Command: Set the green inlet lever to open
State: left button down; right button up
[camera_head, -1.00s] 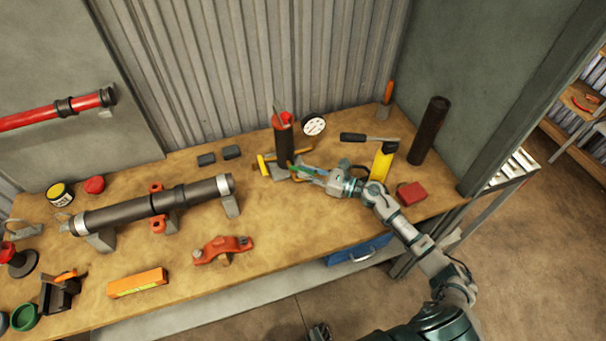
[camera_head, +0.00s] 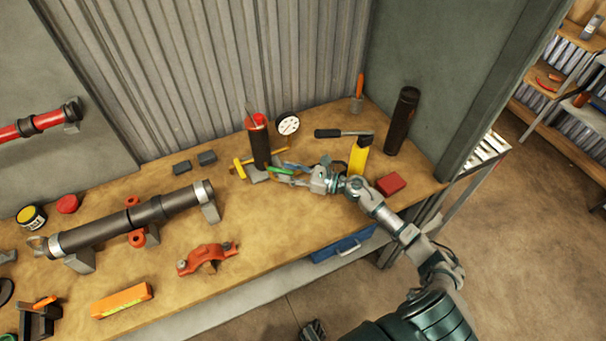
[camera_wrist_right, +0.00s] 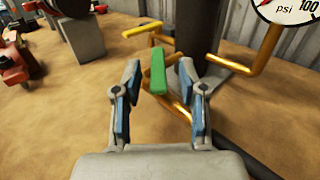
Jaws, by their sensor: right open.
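The green inlet lever (camera_wrist_right: 158,72) is a short green bar on a brass pipe fitting at the foot of a dark upright pipe (camera_wrist_right: 197,22). In the wrist view it lies between the fingers of my right gripper (camera_wrist_right: 160,82), which are open with a gap on both sides. In the head view the green lever (camera_head: 280,170) shows in front of the red-topped riser (camera_head: 260,148), with my right gripper (camera_head: 288,175) reaching it from the right. The fingers partly cover the fitting there.
A yellow lever (camera_head: 239,168) sits just left of the riser. A white gauge (camera_head: 288,124) is behind. A yellow cylinder (camera_head: 358,156), red block (camera_head: 391,184) and dark tube (camera_head: 403,122) stand right.

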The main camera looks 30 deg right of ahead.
jog(key=v, duration=1.1)
